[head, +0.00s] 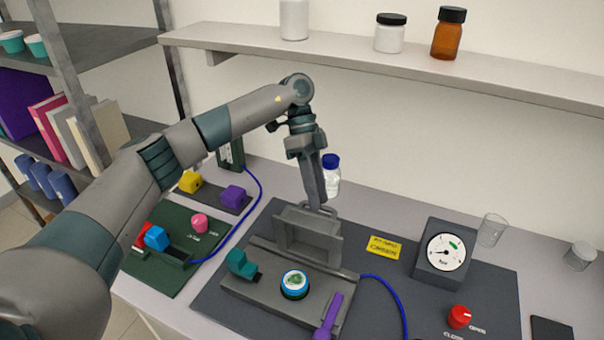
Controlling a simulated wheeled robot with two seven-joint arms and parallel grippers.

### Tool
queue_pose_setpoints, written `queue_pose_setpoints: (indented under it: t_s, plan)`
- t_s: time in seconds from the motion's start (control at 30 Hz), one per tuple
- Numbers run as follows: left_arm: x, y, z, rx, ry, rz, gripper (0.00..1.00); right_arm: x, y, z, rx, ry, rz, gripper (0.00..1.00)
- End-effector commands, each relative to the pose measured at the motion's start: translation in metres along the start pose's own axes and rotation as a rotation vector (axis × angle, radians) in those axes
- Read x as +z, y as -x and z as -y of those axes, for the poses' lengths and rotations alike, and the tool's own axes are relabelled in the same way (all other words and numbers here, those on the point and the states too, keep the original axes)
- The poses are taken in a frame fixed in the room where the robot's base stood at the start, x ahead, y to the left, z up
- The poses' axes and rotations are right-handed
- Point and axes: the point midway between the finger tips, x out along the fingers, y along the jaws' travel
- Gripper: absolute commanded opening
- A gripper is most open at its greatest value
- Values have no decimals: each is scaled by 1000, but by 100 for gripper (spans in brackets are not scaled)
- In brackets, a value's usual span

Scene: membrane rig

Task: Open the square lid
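The square lid (308,237) is a grey square frame with a recessed inner face. It stands raised, roughly upright, at the back edge of the grey rig base (262,296). A round cell with a blue-white rim and green centre (295,283) lies uncovered in front of it. My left gripper (319,206) points down with its fingertips at the handle on the lid's top edge. The fingers show nearly edge-on, so I cannot tell whether they are shut on the handle. My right gripper is not in view.
On the base are a teal clamp (241,264) and a purple lever (328,316). To the right are a gauge (446,252), a red knob (459,317) and glass beakers (491,230). A blue-capped bottle (331,178) stands behind the gripper. A shelf (380,58) runs above.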

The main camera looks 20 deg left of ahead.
Motion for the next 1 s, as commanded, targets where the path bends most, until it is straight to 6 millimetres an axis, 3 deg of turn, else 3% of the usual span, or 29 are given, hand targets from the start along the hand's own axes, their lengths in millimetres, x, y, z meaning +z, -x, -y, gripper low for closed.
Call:
queue_pose_setpoints:
  t_s: [0.5,1.0]
  plan:
    - [40,36,39,-7,7,-1,30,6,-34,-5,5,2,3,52]
    - [68,61,68,-2,2,1,30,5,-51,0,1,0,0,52]
